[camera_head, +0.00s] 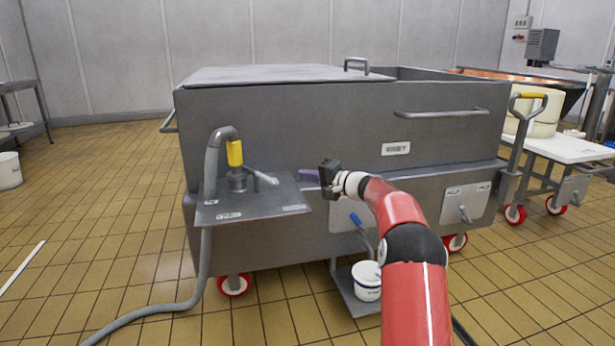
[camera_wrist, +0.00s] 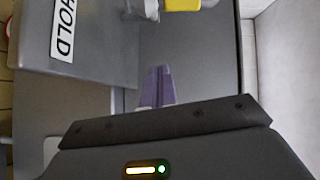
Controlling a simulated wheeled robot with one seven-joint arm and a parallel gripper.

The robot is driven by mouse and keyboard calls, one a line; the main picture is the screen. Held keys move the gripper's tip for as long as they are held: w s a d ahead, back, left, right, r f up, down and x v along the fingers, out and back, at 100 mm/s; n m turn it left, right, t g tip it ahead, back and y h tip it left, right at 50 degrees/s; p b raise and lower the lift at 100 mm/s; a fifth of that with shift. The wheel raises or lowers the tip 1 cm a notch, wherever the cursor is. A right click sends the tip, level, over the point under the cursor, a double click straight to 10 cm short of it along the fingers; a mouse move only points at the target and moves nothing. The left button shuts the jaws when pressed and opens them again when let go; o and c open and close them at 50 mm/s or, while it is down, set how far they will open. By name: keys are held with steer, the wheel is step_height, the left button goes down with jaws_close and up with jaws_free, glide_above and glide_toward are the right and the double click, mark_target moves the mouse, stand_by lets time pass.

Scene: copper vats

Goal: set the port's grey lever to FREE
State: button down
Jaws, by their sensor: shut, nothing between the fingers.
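The port (camera_head: 237,181) stands on a grey shelf (camera_head: 250,203) at the left of the vat's front. Its grey lever (camera_head: 263,177) sticks out to the right and slightly down. In the wrist view a pale grey piece at the top edge, seemingly the lever (camera_wrist: 151,10), is cut off. A label reading HOLD (camera_wrist: 63,32) lies on the shelf in the wrist view. The shelf labels in the head view are too small to read surely. My gripper (camera_head: 309,176) is shut and empty, right of the lever and apart from it. Its purple fingers (camera_wrist: 157,88) point toward the port.
A grey hose (camera_head: 208,190) with a yellow part (camera_head: 235,153) rises over the port. The grey vat (camera_head: 290,130) stands close behind my gripper. Below are a blue-handled lever (camera_head: 356,220) and a white bucket (camera_head: 367,281). A white-topped cart (camera_head: 565,147) is at right; floor at left is mostly clear.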

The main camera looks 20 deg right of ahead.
mark_target(259, 174)
steer(key=p+x, duration=0.1)
steer(key=x, duration=0.5)
steer(key=shift+w+a, duration=0.25)
steer(key=shift+a+f, duration=0.15)
steer(key=shift+a, duration=0.2)
steer(key=shift+s+a+f+b, duration=0.2)
steer(key=shift+s+a, duration=0.25)
steer(key=shift+a, duration=0.25)
steer(key=shift+s+a+f+b, duration=0.15)
steer(key=shift+s+a, duration=0.3)
steer(key=shift+a, duration=0.3)
steer(key=shift+s+a+b, duration=0.1)
steer(key=shift+b, duration=0.4)
